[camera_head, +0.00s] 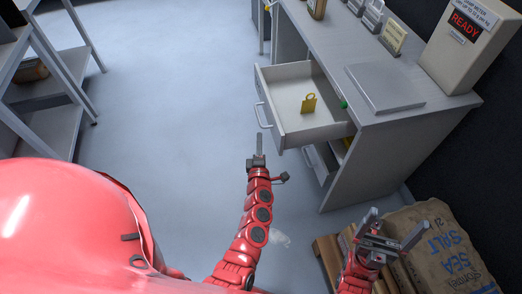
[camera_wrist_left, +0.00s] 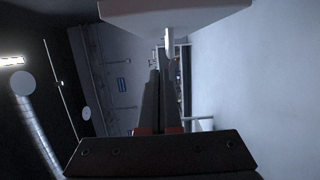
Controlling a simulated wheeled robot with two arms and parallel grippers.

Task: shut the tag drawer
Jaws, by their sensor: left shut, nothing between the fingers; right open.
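The tag drawer (camera_head: 283,92) is pulled out of the grey counter in the head view. My right gripper (camera_head: 390,238) is open and empty, low at the right.
The counter (camera_head: 365,165) bears a flat metal plate (camera_head: 384,88) and a box reading READY (camera_head: 465,45). A sea salt sack (camera_head: 440,250) lies near my right gripper. The floor (camera_head: 170,105) left of the drawer is clear.

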